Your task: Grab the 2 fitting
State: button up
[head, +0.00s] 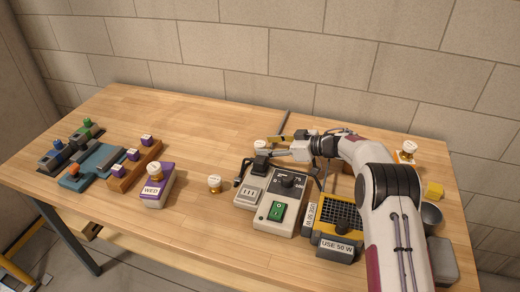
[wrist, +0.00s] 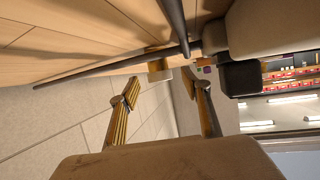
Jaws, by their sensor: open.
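Several small brass fittings with white tops stand about, their labels too small to read, so I cannot tell which is the 2 fitting. One fitting (head: 260,146) is at the back middle, by my gripper (head: 272,147). Another fitting (head: 214,184) stands alone on the open table. One more (head: 153,171) is on the purple WED block (head: 155,193), and one (head: 408,149) is on an orange stand at the right. In the wrist view my gripper (wrist: 160,82) is open, its yellow-padded fingers apart.
A grey switch box (head: 272,206) with a green switch stands below my gripper. A yellow-and-black grid unit (head: 338,222) is at its right. Purple cubes sit on a wooden rack (head: 134,168) at the left. The table (head: 200,125) is clear at back left.

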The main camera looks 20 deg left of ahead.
aim_at(265, 146)
jog(key=shift+x, duration=2.05)
jog(key=c, duration=1.3)
